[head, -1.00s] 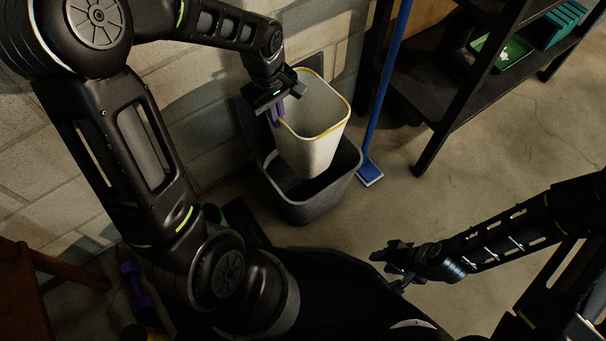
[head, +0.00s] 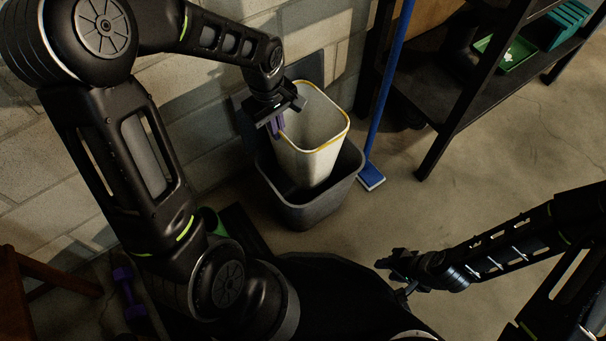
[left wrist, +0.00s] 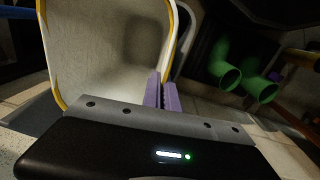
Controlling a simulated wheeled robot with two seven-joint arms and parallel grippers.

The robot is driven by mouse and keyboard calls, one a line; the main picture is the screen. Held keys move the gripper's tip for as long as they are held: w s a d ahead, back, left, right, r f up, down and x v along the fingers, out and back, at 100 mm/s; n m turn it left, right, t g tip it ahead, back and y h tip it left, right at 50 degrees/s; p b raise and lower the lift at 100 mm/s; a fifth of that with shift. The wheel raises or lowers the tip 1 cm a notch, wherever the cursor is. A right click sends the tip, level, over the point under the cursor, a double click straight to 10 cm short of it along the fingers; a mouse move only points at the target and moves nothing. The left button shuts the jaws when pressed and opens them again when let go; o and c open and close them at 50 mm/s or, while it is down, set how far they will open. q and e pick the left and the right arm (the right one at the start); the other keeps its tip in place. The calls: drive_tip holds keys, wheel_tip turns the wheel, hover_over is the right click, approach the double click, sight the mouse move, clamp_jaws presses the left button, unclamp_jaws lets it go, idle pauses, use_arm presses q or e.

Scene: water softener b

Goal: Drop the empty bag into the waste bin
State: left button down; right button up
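The empty bag (head: 312,135) is a pale, upright, open-topped sack with a yellow rim. Its lower part is inside the dark grey waste bin (head: 312,213), and its upper part stands out above the bin's rim. My left gripper (head: 278,130) is above the bin's left side, with its purple fingers closed at the bag's left rim. In the left wrist view the fingers (left wrist: 161,94) are close together at the edge of the bag (left wrist: 105,60). The bag's bottom is hidden in the bin. My right gripper (head: 386,264) is low and away from the bin, with no object visible in it.
A blue-handled brush (head: 371,177) stands just right of the bin. A dark shelf rack (head: 440,95) with green trays is further right. A block wall (head: 210,130) is behind the bin. A purple dumbbell (head: 130,292) lies at lower left.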

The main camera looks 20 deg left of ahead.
use_arm(q)
drive_tip(key=shift+f, duration=0.4)
drive_tip(key=c, duration=1.6)
unclamp_jaws()
drive_tip(key=shift+r, duration=0.1)
drive_tip(key=r+p, duration=0.1)
drive_tip(key=r, duration=0.4)
drive_tip(key=r+p, duration=0.1)
drive_tip(key=r, duration=0.1)
drive_tip(key=shift+s+a+r+p, duration=0.15)
drive_tip(key=shift+s+r+p, duration=0.1)
drive_tip(key=shift+r+p, duration=0.1)
